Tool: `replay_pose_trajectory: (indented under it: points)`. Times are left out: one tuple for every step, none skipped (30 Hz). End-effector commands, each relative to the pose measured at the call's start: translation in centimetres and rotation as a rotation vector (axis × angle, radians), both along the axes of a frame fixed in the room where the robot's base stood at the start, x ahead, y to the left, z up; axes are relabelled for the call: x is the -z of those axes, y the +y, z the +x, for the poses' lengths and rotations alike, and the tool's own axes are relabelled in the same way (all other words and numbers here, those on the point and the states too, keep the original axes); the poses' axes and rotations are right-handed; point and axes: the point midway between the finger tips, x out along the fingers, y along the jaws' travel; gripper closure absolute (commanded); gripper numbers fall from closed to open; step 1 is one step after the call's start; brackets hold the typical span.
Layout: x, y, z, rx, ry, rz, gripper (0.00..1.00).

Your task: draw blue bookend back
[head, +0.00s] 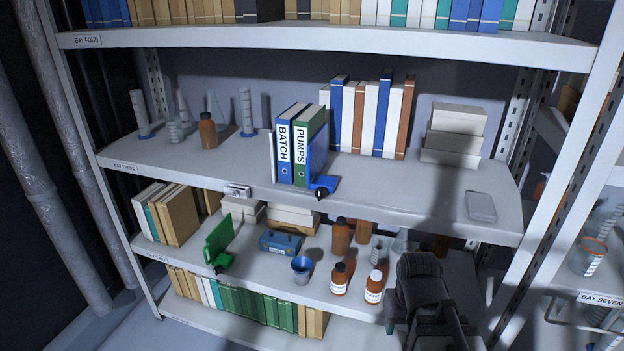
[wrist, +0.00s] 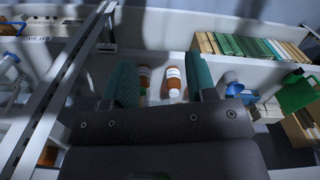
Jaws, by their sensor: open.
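The blue bookend (head: 324,185) stands on the middle shelf in the head view, its upright plate against the right side of the green PUMPS binder (head: 303,158). Its foot, with a small black part at the front, lies near the shelf's front edge. The blue BATCH binder (head: 284,152) stands left of PUMPS. My gripper (head: 392,326) is low at the right, below and in front of that shelf, well apart from the bookend. In the wrist view my gripper (wrist: 163,75) has its two teal fingers apart with nothing held. The blue bookend does not show there.
Brown bottles (head: 374,287) stand on the lower shelf near my gripper. A green bookend (head: 218,240), a blue box (head: 280,243) and a blue cup (head: 301,269) are also there. Books (head: 367,117) stand behind the bookend.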

Motion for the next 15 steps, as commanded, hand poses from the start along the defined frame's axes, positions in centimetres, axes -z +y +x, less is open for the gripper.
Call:
replay_pose_trajectory:
  points:
    - [-0.4, 1.4, 0.1, -0.034, 0.0, 0.0, 0.53]
    - [-0.6, 2.5, 0.4, -0.06, 0.0, 0.0, 0.56]
    - [-0.9, 4.3, 1.0, -0.103, -0.001, -0.005, 0.6]
    - [-1.1, 5.6, 1.6, -0.14, -0.004, -0.025, 0.63]
    - [-1.4, 6.9, 2.4, -0.18, -0.012, -0.061, 0.63]
    - [-1.9, 8.5, 3.8, -0.221, -0.04, -0.13, 0.63]
    - [-2.3, 9.8, 5.0, -0.236, -0.073, -0.193, 0.63]
    - [-2.9, 11.2, 6.4, -0.237, -0.121, -0.263, 0.63]
    - [-4.0, 13.1, 8.4, -0.221, -0.205, -0.358, 0.63]
    - [-4.9, 14.6, 9.8, -0.197, -0.282, -0.424, 0.63]
    - [-6.0, 16.1, 11.3, -0.168, -0.37, -0.482, 0.63]
    - [-7.7, 18.3, 13.1, -0.125, -0.504, -0.546, 0.63]
    - [-9.2, 20.1, 14.5, -0.087, -0.618, -0.584, 0.63]
    - [-10.8, 21.9, 15.8, -0.046, -0.74, -0.609, 0.63]
    - [-13.0, 24.2, 17.4, 0.012, -0.912, -0.62, 0.63]
